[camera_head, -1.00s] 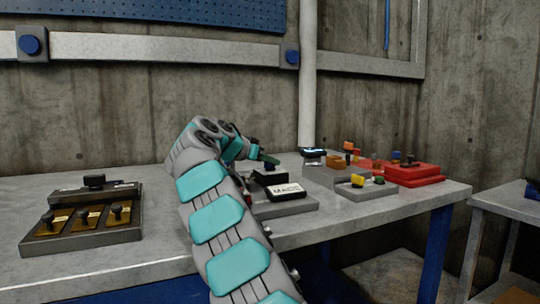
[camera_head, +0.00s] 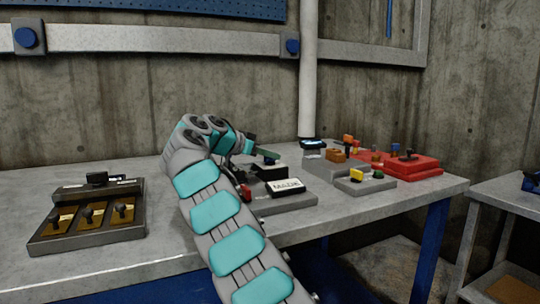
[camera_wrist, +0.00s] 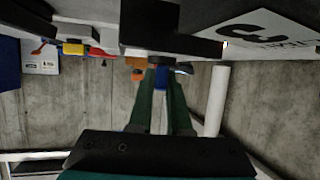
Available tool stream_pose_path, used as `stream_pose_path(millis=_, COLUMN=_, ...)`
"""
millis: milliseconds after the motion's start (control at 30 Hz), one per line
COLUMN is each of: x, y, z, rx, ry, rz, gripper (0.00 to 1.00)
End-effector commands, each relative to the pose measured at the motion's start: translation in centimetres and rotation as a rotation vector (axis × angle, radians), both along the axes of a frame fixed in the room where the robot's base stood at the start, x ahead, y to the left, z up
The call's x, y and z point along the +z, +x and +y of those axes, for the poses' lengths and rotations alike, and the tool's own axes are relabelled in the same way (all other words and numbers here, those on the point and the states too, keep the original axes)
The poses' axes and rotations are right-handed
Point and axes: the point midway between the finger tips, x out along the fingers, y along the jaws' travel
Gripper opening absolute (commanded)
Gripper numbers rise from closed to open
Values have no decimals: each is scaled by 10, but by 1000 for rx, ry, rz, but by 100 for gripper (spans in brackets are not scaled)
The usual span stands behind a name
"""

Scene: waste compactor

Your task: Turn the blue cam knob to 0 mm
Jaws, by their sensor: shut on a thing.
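The blue cam knob (camera_wrist: 160,80) shows as a small blue piece between the green fingers of my gripper (camera_wrist: 163,72) in the wrist view. The fingers are shut on it, beside a black block (camera_wrist: 170,40). In the head view my gripper (camera_head: 262,153) reaches over the black block (camera_head: 270,173) on a grey base plate (camera_head: 295,203). A bit of blue shows under the fingertips there. A white lettered label (camera_head: 287,187) leans at the front of the block. The knob's scale or pointer cannot be read in either view.
A grey tray with gold plates and black levers (camera_head: 88,238) stands at the left of the bench. Red blocks (camera_head: 412,166), a yellow knob (camera_head: 356,174) and an orange piece (camera_head: 336,155) sit at the right. A white pipe (camera_head: 308,75) rises behind.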

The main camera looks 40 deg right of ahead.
Motion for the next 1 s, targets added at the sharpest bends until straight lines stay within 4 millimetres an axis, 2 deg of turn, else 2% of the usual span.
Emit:
stream_pose_path(millis=33, x=1, y=0, z=-1, rx=1, ry=-2, rz=-1, gripper=0)
stream_pose_path(millis=67, x=1, y=0, z=-1, rx=1, ry=-2, rz=-1, gripper=18)
stream_pose_path(millis=300, x=1, y=0, z=-1, rx=1, ry=-1, rz=0, gripper=45)
stream_pose_path(millis=533, x=0, y=0, z=0, rx=0, ry=-1, rz=0, gripper=46)
stream_pose_path(millis=667, x=3, y=1, z=7, rx=2, ry=-1, rz=-1, gripper=46)
stream_pose_path(millis=1000, x=24, y=0, z=55, rx=3, ry=-1, rz=0, gripper=46)
